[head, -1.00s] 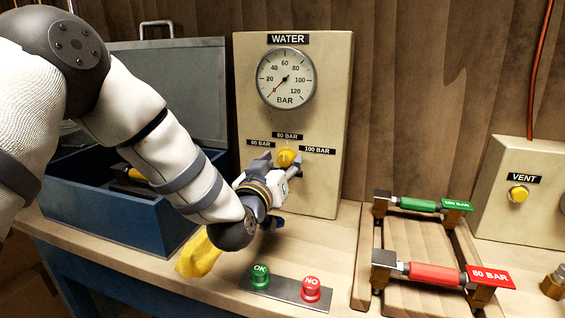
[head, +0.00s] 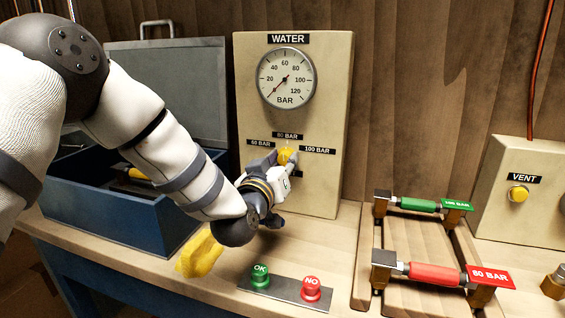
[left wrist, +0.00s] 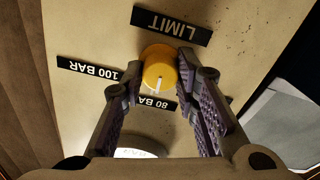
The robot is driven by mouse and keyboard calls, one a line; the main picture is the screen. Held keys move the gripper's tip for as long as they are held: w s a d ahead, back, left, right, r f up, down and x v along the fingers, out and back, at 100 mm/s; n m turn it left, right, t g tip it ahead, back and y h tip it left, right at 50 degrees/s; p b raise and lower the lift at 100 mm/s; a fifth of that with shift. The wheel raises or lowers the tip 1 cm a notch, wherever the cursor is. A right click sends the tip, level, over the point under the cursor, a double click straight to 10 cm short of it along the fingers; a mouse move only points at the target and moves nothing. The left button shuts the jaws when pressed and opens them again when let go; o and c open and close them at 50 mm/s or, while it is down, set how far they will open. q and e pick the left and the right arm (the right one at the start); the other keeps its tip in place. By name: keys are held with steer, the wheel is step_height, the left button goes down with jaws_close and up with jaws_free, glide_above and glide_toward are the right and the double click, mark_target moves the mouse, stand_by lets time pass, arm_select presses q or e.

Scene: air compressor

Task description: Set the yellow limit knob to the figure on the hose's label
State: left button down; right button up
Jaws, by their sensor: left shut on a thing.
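The yellow limit knob (head: 287,154) is on the front of the beige WATER panel (head: 330,105), among labels reading 60 BAR (head: 258,142), 80 BAR (head: 288,136) and 100 BAR (head: 317,150). My left gripper (head: 284,162) is shut on the knob. In the left wrist view, the knob (left wrist: 160,74) sits between the fingers, and its white line points at the 80 BAR label (left wrist: 158,103). A red hose piece (head: 435,273) carries a red label (head: 490,276) that reads 80 BAR. A green one (head: 418,205) behind has a small label that seems to read 100 BAR. My right gripper is out of view.
A green OK button (head: 260,275) and a red NO button (head: 311,288) stand in front of the panel. A yellow cloth (head: 200,254) lies below my left arm. An open blue toolbox (head: 110,220) is at the left. A VENT box (head: 530,195) is at the right.

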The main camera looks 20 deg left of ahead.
arm_select(q)
steer(key=n, duration=0.6)
steer(key=shift+a, duration=0.1)
steer(key=n, duration=0.4)
steer(key=shift+n, duration=0.4)
stand_by(0.3)
steer(key=c, duration=1.2)
jaws_free()
steer(key=shift+f, duration=0.1)
steer(key=shift+c, duration=0.2)
steer(key=shift+f, duration=0.4)
steer(key=s+r, duration=0.1)
steer(key=s, duration=1.1)
